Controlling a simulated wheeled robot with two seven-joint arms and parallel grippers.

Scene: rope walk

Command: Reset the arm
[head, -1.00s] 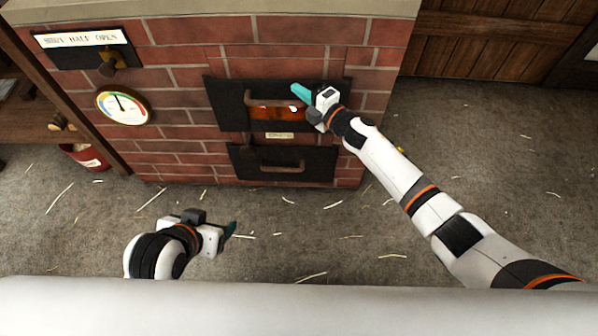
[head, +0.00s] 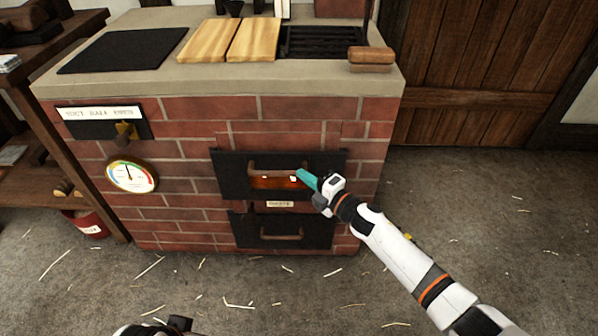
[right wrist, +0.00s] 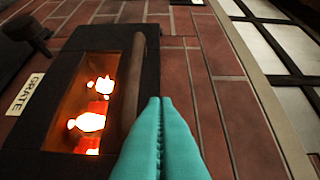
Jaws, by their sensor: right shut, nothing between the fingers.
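My right gripper (head: 306,178) is in front of the brick stove, at the right part of the upper black door (head: 232,172). Its teal fingers are pressed together with nothing between them, as the right wrist view (right wrist: 160,125) also shows. The door has a brown handle (head: 262,165) and a window (head: 270,182) with glowing embers. In the right wrist view the fingertips appear close to the handle (right wrist: 130,85); I cannot tell whether they touch it. Of my left arm, only a small dark and white part shows at the bottom edge in the head view; its fingers are out of view.
A lower black door (head: 262,230) is below. A round gauge (head: 131,175) and a label plate (head: 98,113) are at left. Boards (head: 230,40), a dark mat (head: 120,50) and a brush-like block (head: 371,60) lie on top. A red bucket (head: 87,222) stands left.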

